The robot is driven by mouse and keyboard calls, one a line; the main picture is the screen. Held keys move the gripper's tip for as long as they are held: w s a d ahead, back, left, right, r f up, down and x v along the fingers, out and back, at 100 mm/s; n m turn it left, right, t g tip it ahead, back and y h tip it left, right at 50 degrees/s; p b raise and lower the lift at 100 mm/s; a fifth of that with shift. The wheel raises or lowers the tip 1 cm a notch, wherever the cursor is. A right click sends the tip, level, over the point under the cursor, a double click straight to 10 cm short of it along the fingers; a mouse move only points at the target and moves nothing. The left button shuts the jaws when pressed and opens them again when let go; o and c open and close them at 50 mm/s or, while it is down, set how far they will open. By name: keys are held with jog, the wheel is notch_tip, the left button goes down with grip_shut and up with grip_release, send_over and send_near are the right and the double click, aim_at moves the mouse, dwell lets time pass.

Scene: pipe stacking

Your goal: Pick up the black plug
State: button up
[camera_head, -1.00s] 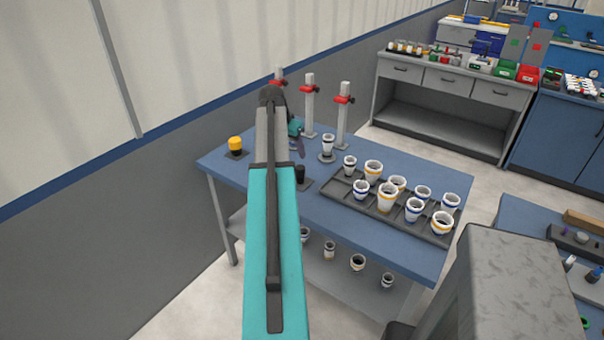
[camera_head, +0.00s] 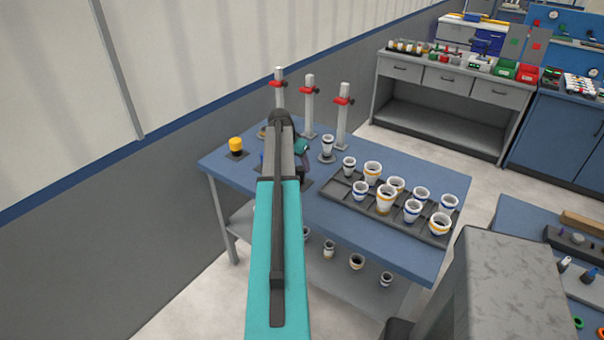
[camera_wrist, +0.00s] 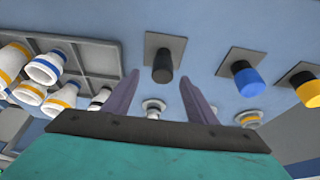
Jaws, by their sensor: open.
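The black plug (camera_wrist: 163,68) stands on a dark square base plate on the blue table, in the upper middle of the wrist view. My gripper (camera_wrist: 157,88) is open, and its two purple-grey fingers point toward the plug, one on either side of its line. The plug appears beyond the fingertips and is not held. In the head view my arm hides the plug, and the gripper (camera_head: 301,163) shows only partly beside the arm, low over the table.
A blue-topped plug (camera_wrist: 245,79) and a yellow plug (camera_head: 236,146) stand on plates near the black one. A dark tray (camera_head: 340,199) of white pipe pieces lies to the right. Grey posts with red clamps (camera_head: 310,103) stand at the back.

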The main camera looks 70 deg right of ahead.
aim_at(301, 168)
jog(key=shift+f, duration=0.1)
dwell(0.3)
jog(key=shift+p+x, duration=0.8)
jog(key=shift+x, duration=0.1)
jog(key=shift+d+p+x, duration=0.2)
jog(key=shift+p+x, duration=0.4)
jog(key=shift+x, duration=1)
jog(key=shift+c, duration=0.4)
jog(key=c, duration=1.1)
